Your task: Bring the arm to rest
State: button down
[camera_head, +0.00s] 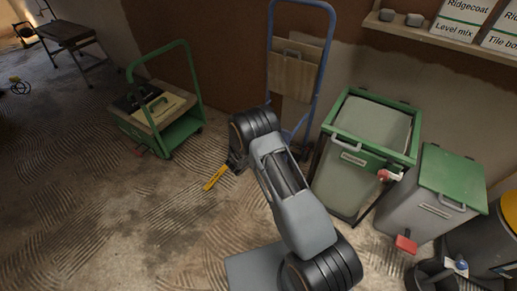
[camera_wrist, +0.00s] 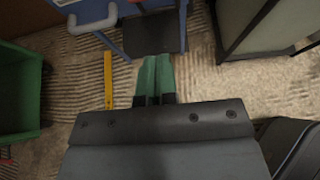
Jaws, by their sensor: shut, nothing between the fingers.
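My gripper (camera_wrist: 157,60) shows in the wrist view as two green fingers side by side, closed together with nothing between them. In the head view my grey arm (camera_head: 290,195) is bent, rising from the lower middle, with its dark wrist end (camera_head: 237,162) pointing down toward the floor; the fingertips are hard to make out there. A yellow bar-shaped tool (camera_head: 215,178) lies near the wrist end in the head view. It also shows in the wrist view (camera_wrist: 108,80), left of the fingers and apart from them.
A blue hand truck (camera_head: 327,70) stands against the wall behind my arm. Green-framed bins (camera_head: 345,180) and (camera_head: 415,200) crowd the right. A green cart (camera_head: 182,131) stands at left. A shelf (camera_head: 425,33) holds boxes. The lower-left floor (camera_head: 110,220) is open.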

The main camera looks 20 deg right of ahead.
jog(key=s+d+f+m+g, duration=0.2)
jog(key=s+m+g, duration=0.15)
jog(key=s, duration=0.25)
jog(key=s+r+m+g+p, duration=0.5)
jog(key=s+r+m, duration=0.4)
jog(key=r, duration=0.4)
jog(key=s+a+r+m+t+y+p, duration=0.1)
jog(key=s+r+m+y+p, duration=0.2)
jog(key=r, duration=1)
jog(key=s+a+r+m+t+y+p, duration=0.1)
jog(key=s+r+m+p, duration=0.5)
jog(key=r, duration=0.8)
jog(key=s+a+r+m+t+y+p, duration=0.2)
jog(key=r+p, duration=0.7)
jog(key=r, duration=0.5)
jog(key=s+a+m+y, duration=0.1)
jog(key=s+m+y, duration=0.1)
jog(key=y, duration=0.1)
jog(key=shift+s+a+r+m, duration=0.15)
jog(key=shift+s+a+m, duration=0.1)
jog(key=shift+s+m, duration=0.1)
